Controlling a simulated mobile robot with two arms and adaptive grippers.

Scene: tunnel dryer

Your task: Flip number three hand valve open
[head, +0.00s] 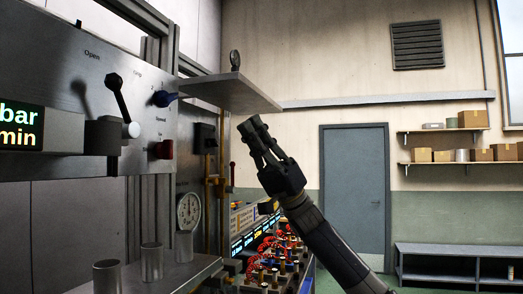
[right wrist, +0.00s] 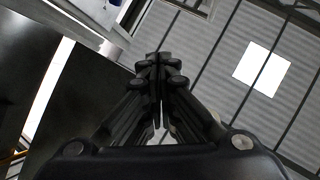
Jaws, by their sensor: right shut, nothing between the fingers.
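My right gripper (head: 254,124) is raised in the middle of the head view, with its arm coming up from the lower right. Its fingers are shut and empty, and they also show together in the right wrist view (right wrist: 160,62). Below and behind it, a row of small red fittings (head: 284,240) with brass-coloured parts sits along the bench. These may be the hand valves, but they are too small for me to tell number three or its position. The gripper is well above them and apart. My left gripper is out of view.
A grey panel (head: 50,60) with a black lever (head: 119,98) and knobs stands at the left. A flat grey shelf (head: 230,90) juts out beside the gripper. A gauge (head: 189,211) and metal cups (head: 107,277) are at the lower left. Free room lies toward the blue door (head: 355,190).

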